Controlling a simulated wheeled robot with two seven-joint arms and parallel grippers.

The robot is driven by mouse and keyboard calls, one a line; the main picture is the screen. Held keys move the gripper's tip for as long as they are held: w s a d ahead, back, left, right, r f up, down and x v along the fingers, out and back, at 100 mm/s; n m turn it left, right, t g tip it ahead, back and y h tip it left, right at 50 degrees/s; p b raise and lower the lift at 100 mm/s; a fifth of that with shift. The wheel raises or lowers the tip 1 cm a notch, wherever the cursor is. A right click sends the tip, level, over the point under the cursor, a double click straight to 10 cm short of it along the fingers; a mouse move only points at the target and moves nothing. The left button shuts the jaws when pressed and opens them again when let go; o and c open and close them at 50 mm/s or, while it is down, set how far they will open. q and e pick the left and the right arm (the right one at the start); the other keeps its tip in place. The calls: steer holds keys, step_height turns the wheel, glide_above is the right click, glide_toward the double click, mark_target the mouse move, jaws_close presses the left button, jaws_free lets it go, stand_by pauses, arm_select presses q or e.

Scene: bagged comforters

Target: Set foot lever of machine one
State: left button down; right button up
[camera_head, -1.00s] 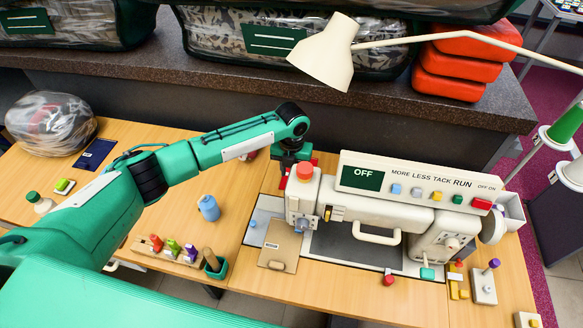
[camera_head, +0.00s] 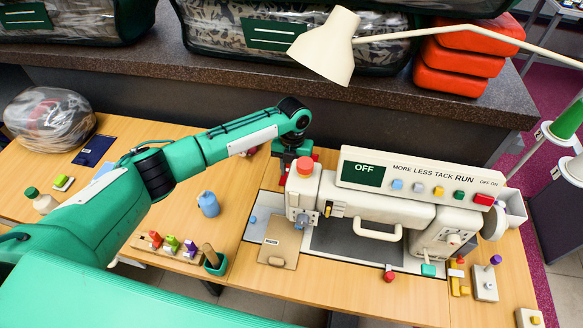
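A cream sewing machine (camera_head: 375,208) stands on the right part of the wooden table. Its panel (camera_head: 418,180) reads "OFF" on a green display, with "MORE LESS TACK RUN" and "OFF ON" labels above coloured buttons. A red knob (camera_head: 305,167) tops its left end. A green lever tip (camera_head: 428,270) and a red knob (camera_head: 389,277) show at its front edge; I cannot tell which part is the foot lever. My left gripper (camera_head: 283,178) points down behind the machine's left end, mostly hidden; its fingers are not clear. My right gripper is not in view.
A blue bottle (camera_head: 208,205), a rack of coloured pegs (camera_head: 168,246) and a green cup (camera_head: 215,264) stand left of the machine. A lamp (camera_head: 327,45) hangs above it. A grey shelf (camera_head: 330,100) with bagged comforters (camera_head: 300,40) runs behind.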

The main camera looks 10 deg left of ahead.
arm_select(q)
steer(key=shift+s+f, duration=0.25)
steer(key=shift+s, duration=0.05)
stand_by(0.5)
steer(key=c, duration=1.1)
jaws_free()
steer(key=shift+c, duration=0.2)
steer(key=shift+o, duration=0.7)
steer(key=shift+r, duration=0.3)
steer(key=shift+w, duration=0.1)
steer(key=shift+w+r, duration=0.1)
steer(key=shift+r, duration=0.15)
steer(key=r, duration=0.2)
steer(key=r+b, duration=0.1)
steer(key=r, duration=0.1)
steer(key=r+b, duration=0.1)
steer(key=r, duration=0.1)
steer(key=shift+w+r, duration=0.1)
steer(key=shift+w, duration=0.15)
steer(key=shift+r, duration=0.35)
